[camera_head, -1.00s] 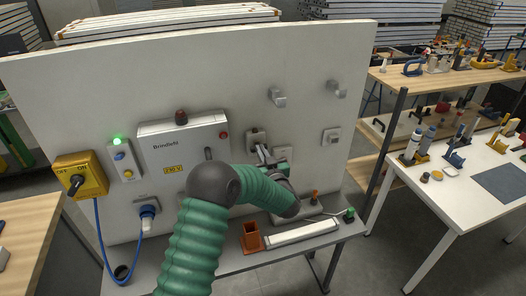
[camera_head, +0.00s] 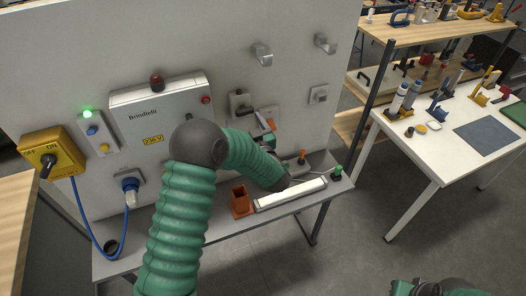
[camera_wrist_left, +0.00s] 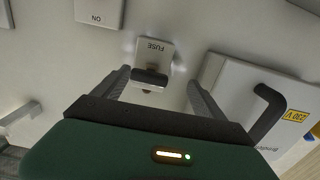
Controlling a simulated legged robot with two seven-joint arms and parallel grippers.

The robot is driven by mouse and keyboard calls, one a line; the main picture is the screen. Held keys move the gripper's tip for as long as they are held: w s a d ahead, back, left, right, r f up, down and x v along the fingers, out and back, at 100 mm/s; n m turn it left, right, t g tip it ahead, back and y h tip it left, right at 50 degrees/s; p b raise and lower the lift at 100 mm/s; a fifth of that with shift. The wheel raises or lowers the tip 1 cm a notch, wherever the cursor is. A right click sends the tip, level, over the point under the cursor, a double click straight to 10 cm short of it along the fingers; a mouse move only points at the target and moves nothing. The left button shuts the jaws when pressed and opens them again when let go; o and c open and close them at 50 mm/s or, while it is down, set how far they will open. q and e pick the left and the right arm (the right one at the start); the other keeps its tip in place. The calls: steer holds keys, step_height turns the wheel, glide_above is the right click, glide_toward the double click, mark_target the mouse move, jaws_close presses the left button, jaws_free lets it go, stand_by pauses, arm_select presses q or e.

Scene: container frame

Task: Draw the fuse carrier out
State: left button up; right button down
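The fuse carrier (camera_wrist_left: 150,78) is a small black handle on a light plate marked FUSE, fixed to the white panel. The plate (camera_head: 239,100) shows in the head view just beyond my left gripper (camera_head: 250,111). In the wrist view my left gripper (camera_wrist_left: 158,82) is open, one finger on each side of the carrier. Gaps show between the fingers and the carrier, so it is not gripped. How deep the fingertips reach is hard to tell. Part of my right arm shows at the bottom right of the head view, but its fingers are out of frame.
A grey Brindlehl box (camera_head: 160,112) with a dark handle is left of the fuse plate. Hooks (camera_head: 262,54) stick out above right. On the shelf below stand an orange holder (camera_head: 240,201) and a white-topped tray (camera_head: 290,194). A white table (camera_head: 440,150) is to the right.

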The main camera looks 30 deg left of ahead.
arm_select(q)
steer(key=v, duration=1.5)
steer(key=shift+w+d, duration=0.15)
steer(key=shift+d, duration=0.3)
arm_select(e)
steer(key=shift+s+d, duration=0.15)
steer(key=shift+d, duration=0.3)
arm_select(q)
steer(key=shift+d+r, duration=0.1)
steer(key=shift+r, duration=0.05)
arm_select(e)
steer(key=shift+d, duration=0.1)
arm_select(q)
steer(key=shift+d, duration=0.3)
arm_select(e)
steer(key=shift+d, duration=0.3)
